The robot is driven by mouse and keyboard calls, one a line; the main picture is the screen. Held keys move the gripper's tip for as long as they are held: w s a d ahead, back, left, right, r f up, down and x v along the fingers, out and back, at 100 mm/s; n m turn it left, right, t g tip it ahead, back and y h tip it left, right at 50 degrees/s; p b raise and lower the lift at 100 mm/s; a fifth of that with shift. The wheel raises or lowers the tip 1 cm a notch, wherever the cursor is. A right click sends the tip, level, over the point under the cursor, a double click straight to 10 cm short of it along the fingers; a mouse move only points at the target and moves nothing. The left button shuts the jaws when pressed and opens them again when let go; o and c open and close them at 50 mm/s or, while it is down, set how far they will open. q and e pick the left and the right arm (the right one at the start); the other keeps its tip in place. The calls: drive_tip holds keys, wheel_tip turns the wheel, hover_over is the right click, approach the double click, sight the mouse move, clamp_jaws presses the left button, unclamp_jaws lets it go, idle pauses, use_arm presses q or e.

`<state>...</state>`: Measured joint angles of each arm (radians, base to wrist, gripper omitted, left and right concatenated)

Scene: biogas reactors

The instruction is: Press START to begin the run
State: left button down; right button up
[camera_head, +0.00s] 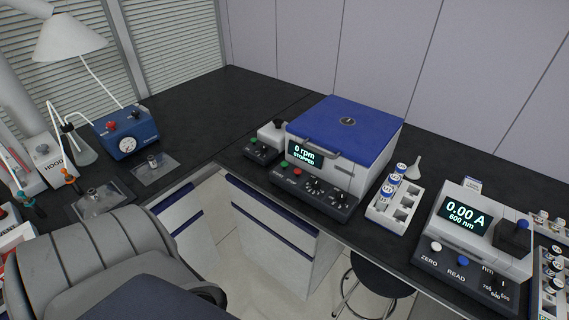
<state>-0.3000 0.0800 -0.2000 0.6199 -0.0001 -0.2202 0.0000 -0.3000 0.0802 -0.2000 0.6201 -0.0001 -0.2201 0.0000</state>
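The centrifuge (340,140) stands on the black bench at the middle, with its blue lid (350,122) shut. Its display (304,155) reads "0 rpm STOPPED". A dark control panel (315,192) sticks out at its front. At the panel's left end are a green button (284,163) and a red button (297,170); the small labels below them are too small to read surely. Black knobs (314,186) sit further right on the panel. Neither of my grippers is in view, and nothing covers the buttons.
A small box with knobs (262,146) stands close left of the centrifuge. A white vial rack (380,210) and a photometer reading 0.00 A (465,220) stand to the right. A blue gauge box (127,136) and glassware are at left. A dark stool (378,285) is below the bench.

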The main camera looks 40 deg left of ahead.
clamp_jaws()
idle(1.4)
